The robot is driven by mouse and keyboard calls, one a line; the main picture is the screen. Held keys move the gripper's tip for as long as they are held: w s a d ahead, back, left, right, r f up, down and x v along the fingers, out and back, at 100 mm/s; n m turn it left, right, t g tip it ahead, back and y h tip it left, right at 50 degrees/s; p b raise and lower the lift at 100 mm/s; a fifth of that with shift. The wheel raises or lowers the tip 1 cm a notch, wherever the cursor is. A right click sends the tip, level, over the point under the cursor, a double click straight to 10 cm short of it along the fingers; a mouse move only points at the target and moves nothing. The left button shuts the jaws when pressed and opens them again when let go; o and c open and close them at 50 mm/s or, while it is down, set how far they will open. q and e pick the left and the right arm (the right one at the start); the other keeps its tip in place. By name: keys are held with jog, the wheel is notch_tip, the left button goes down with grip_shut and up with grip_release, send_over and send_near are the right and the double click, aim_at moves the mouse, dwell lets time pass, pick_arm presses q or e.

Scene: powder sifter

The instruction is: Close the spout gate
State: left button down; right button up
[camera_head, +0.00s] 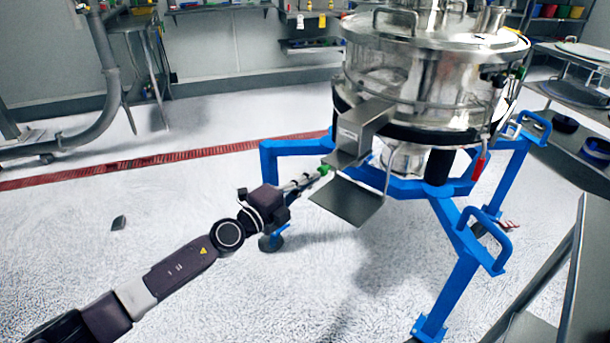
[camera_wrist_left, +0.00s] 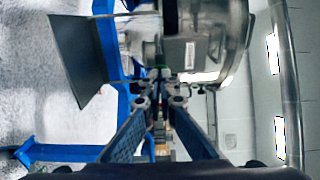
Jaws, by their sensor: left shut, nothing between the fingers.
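The powder sifter (camera_head: 425,75) is a round, shiny steel drum on a blue frame. A square metal spout (camera_head: 365,122) slopes down from its front left side. A flat grey plate, which looks like the spout gate (camera_head: 347,203), sticks out below the spout's lower end. The gate (camera_wrist_left: 78,55) also shows at the upper left of the left wrist view, and the spout (camera_wrist_left: 190,52) at its top middle. My left gripper (camera_head: 318,174) is shut and empty, its tips close beside the spout's lower end, by a small green part. I cannot tell whether they touch.
Blue frame legs (camera_head: 458,280) stand below and right of the sifter. A metal shelf rack (camera_head: 575,95) is at the right. Pipework (camera_head: 95,125) stands at the left. The pale floor (camera_head: 150,225) left of the sifter is mostly clear.

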aim_at(328, 163)
pick_arm(q)
jog(key=shift+w+d+r, duration=0.1)
jog(key=shift+w+d, duration=0.15)
jog(key=shift+d, duration=0.05)
pick_arm(e)
jog(key=shift+w+d+f, duration=0.15)
jog(key=shift+f, duration=0.2)
